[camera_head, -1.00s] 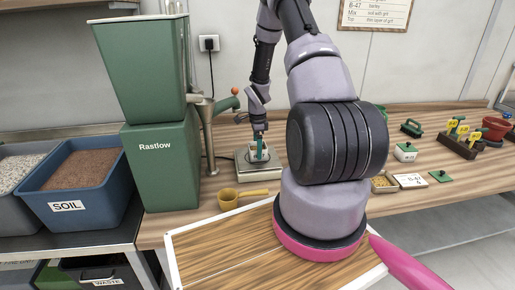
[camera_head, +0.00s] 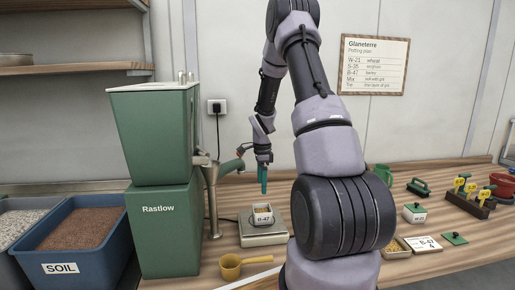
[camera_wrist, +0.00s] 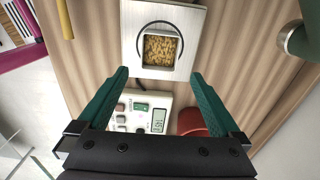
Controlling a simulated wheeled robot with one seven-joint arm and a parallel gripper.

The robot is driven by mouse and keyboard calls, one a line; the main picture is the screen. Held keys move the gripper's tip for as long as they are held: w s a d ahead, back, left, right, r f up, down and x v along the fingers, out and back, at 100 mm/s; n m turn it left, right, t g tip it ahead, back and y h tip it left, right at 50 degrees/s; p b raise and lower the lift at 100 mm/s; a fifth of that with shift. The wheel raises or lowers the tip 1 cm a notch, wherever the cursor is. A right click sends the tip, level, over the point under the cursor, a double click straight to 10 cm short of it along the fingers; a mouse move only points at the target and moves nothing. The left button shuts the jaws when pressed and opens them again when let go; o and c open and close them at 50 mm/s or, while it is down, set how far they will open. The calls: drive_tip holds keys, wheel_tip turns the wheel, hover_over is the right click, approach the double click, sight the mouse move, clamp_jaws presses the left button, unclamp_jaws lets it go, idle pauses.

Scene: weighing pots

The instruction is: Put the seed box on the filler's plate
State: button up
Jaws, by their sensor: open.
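The seed box (camera_head: 263,218), a small white open box labelled B-47, stands upright on the filler's plate (camera_head: 247,229), under and to the right of the spout. In the wrist view the seed box (camera_wrist: 147,50) is full of yellowish grain and sits within the dark ring on the steel plate (camera_wrist: 190,20). The green filler (camera_head: 160,230) marked Rastlow stands to the left. My gripper (camera_head: 263,188) is above the box, apart from it. In the wrist view my gripper (camera_wrist: 160,75) has its green fingers wide apart with nothing between them.
The spout (camera_head: 230,167) is close on the left of my gripper. A yellow scoop (camera_head: 232,267) lies in front of the plate. A soil bin (camera_head: 75,235) is at far left.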

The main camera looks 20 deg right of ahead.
drive_tip(key=s+a+r+n+t, duration=0.1)
drive_tip(key=s+a+r+n, duration=0.15)
drive_tip(key=r, duration=0.55)
drive_tip(key=s+a+r+n+t, duration=0.1)
drive_tip(key=s+a+r+n, duration=0.15)
drive_tip(key=r, duration=0.45)
drive_tip(key=s+a+r+n+t, duration=0.1)
drive_tip(key=s+a+r+n, duration=0.15)
drive_tip(key=r, duration=0.55)
drive_tip(key=s+a+r+n+t+y, duration=0.1)
drive_tip(key=s+a+r+n, duration=0.3)
drive_tip(key=s, duration=0.5)
drive_tip(key=s+a+r+n+t+y, duration=0.1)
drive_tip(key=s+a+r+n+t, duration=0.2)
drive_tip(key=s, duration=0.7)
wheel_tip(320, 180, up, 3)
drive_tip(key=shift+s+a+r+n, duration=0.15)
drive_tip(key=shift+s+a+n, duration=0.25)
drive_tip(key=shift+n, duration=0.75)
drive_tip(key=shift+w, duration=0.15)
